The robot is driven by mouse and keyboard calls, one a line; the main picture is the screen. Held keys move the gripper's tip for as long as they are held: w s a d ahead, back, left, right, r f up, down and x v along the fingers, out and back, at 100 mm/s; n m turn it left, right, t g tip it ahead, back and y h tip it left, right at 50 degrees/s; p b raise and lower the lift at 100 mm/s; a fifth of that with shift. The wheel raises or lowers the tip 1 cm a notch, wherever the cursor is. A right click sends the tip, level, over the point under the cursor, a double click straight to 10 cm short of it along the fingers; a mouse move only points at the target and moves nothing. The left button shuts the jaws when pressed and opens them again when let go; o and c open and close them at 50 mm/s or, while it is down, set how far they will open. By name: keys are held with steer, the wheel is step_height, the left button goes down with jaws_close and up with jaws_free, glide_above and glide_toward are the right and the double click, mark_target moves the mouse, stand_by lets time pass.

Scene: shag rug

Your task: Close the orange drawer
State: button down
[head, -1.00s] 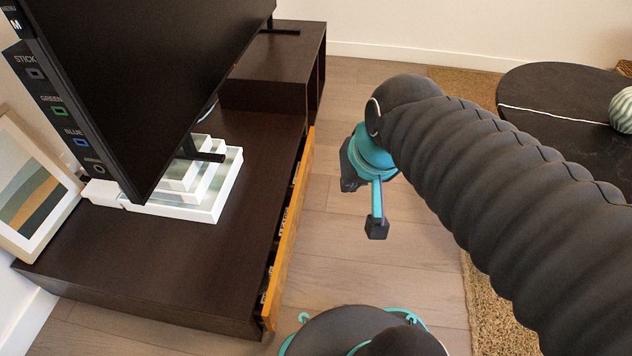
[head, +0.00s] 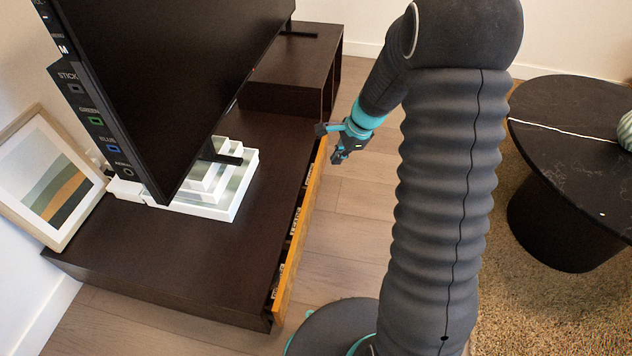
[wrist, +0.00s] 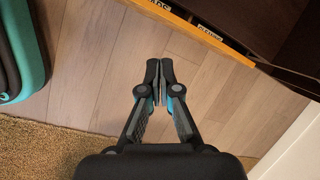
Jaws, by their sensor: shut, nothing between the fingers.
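The orange drawer (head: 296,243) is a long, low front on the right side of the dark brown TV cabinet (head: 180,262). It stands out a little from the cabinet, with a narrow gap showing labelled items inside. My gripper (head: 332,143) is near the far end of the drawer in the head view, close to its front. In the wrist view, the shut, empty gripper (wrist: 160,88) points toward the drawer's orange edge (wrist: 200,30), with floor visible between them. Whether it touches the drawer cannot be told from the head view, but the wrist view shows them apart.
A large TV (head: 165,80) stands on the cabinet beside white stacked boxes (head: 240,190) and a framed picture (head: 50,185). A round black table (head: 570,115) stands on the shag rug (head: 545,300) at right. Wooden floor (head: 350,235) lies open beside the drawer.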

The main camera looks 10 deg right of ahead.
steer(key=w+d+f+m+p, duration=0.25)
steer(key=f+m, duration=0.35)
steer(key=f, duration=0.6)
steer(key=b, duration=0.2)
glide_above(311, 200)
steer(key=d, duration=0.2)
step_height(311, 200, down, 10)
steer(key=shift+s+d, duration=0.15)
steer(key=shift+s, duration=0.1)
steer(key=shift+r, duration=0.1)
